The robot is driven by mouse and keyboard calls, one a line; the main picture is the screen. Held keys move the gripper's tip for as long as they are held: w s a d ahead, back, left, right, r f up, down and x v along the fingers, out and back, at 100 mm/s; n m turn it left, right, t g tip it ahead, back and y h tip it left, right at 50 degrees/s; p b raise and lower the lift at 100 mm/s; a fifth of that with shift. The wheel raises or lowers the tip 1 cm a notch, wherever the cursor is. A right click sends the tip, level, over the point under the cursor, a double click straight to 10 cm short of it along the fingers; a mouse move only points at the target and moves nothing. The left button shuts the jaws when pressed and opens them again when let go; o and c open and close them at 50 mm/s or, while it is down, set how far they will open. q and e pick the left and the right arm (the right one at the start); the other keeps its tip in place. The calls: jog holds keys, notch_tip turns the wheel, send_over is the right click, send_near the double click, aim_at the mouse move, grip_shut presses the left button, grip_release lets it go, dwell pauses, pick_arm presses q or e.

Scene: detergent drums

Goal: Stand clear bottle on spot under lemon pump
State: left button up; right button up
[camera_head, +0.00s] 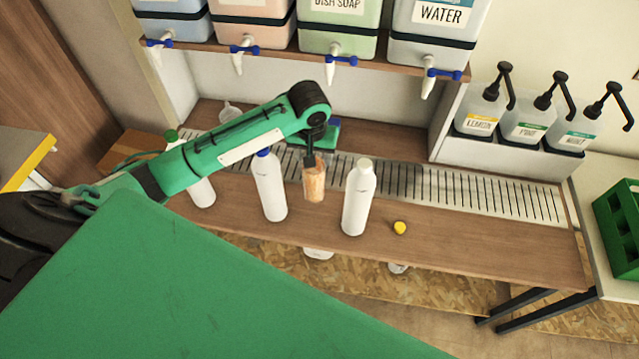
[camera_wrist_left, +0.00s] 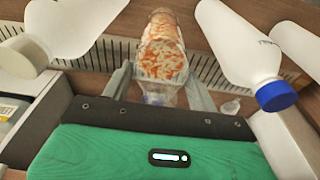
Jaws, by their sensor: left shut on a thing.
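My left gripper (camera_head: 311,150) is shut on the clear bottle (camera_head: 314,183), which has orange contents. The bottle hangs roughly upright below the fingers, between two white bottles. In the left wrist view, the gripper's fingers (camera_wrist_left: 165,88) sit on both sides of the clear bottle's upper part (camera_wrist_left: 163,50). Whether its base touches the bench is unclear. The lemon pump (camera_head: 480,115), with a black head and yellow label, stands at the right, the leftmost of three pump containers. I cannot make out a marked spot under it. My right gripper is not in view.
White bottles stand along the wooden bench (camera_head: 470,243): green-capped (camera_head: 201,190), blue-capped (camera_head: 270,190) and one with a pale top (camera_head: 357,200). A yellow cap (camera_head: 399,228) lies nearby. A slatted metal grate (camera_head: 490,196) runs behind, clear at right.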

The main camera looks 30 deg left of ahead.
aim_at(314, 183)
pick_arm(q)
notch_tip(314, 183, down, 8)
jog(key=shift+f+p, duration=0.1)
jog(key=shift+p, duration=0.6)
notch_tip(314, 183, down, 3)
jog(key=shift+f+p, duration=0.1)
jog(key=shift+p, duration=0.3)
jog(key=shift+f, duration=0.3)
jog(key=o, duration=1.6)
jog(key=shift+o, duration=0.6)
